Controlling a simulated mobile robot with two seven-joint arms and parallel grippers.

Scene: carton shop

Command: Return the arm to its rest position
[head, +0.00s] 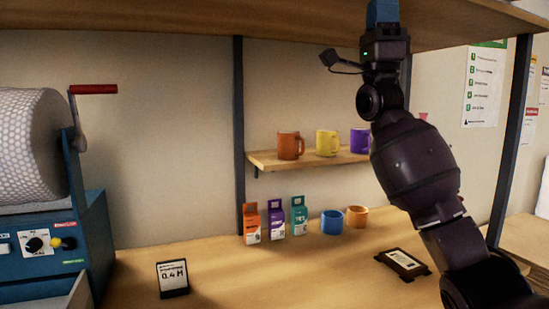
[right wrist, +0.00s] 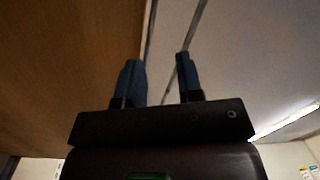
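My right arm rises along the right side of the head view, bent upward in front of the shelving. Its blue gripper (head: 382,12) is at the top edge of the picture, in front of the upper shelf board, and its tips are cut off there. In the right wrist view the two dark blue fingers of the right gripper (right wrist: 158,75) stand apart with nothing between them. The gripper points up, with the brown board (right wrist: 65,60) to the left and the pale ceiling to the right. My left gripper is in neither view.
The upper shelf (head: 200,14) spans above the workbench (head: 225,275). A small shelf (head: 262,160) bears orange, yellow and purple mugs. Small boxes, two mugs and a black-framed tray (head: 402,262) are on the bench. A bubble-wrap machine (head: 50,250) stands left.

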